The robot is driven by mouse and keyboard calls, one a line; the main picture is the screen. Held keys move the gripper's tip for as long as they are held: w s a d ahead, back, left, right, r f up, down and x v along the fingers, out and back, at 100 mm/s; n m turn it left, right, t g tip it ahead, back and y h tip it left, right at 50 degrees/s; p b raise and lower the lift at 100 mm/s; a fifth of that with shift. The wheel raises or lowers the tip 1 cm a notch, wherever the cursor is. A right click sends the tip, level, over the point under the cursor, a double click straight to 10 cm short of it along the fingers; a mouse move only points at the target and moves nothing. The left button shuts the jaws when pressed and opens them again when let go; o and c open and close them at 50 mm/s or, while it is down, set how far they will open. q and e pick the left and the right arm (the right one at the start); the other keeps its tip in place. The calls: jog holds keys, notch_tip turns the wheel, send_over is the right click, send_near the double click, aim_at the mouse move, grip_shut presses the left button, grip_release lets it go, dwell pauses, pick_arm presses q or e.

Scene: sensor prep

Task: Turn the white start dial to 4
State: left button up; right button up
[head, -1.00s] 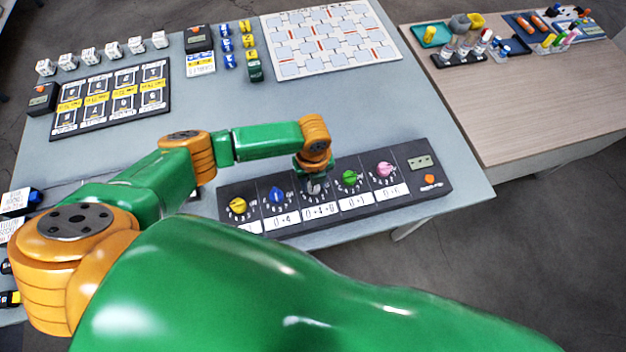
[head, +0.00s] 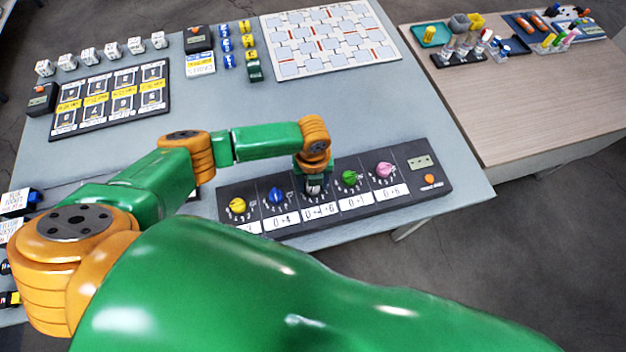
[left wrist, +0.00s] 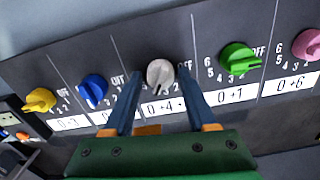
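The white dial (left wrist: 159,74) is the middle knob on a dark control panel (head: 404,200). Its number ring is partly hidden, and I cannot tell which number it points to. My left gripper (head: 313,184) is over the white dial and hides most of it in the head view. In the left wrist view, the two blue fingers stand on either side of the dial, with a gap visible at each side. The fingers are open. My right gripper is not in view.
A blue dial (left wrist: 93,90) and a green dial (left wrist: 238,58) flank the white one. A yellow dial (head: 237,205) and a pink dial (head: 384,170) are farther out. An orange button (head: 429,178) is at the panel's right end.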

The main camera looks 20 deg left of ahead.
pick_arm(q)
jog(key=shift+o, duration=0.7)
jog(key=shift+r, duration=0.15)
notch_tip(320, 180, up, 7)
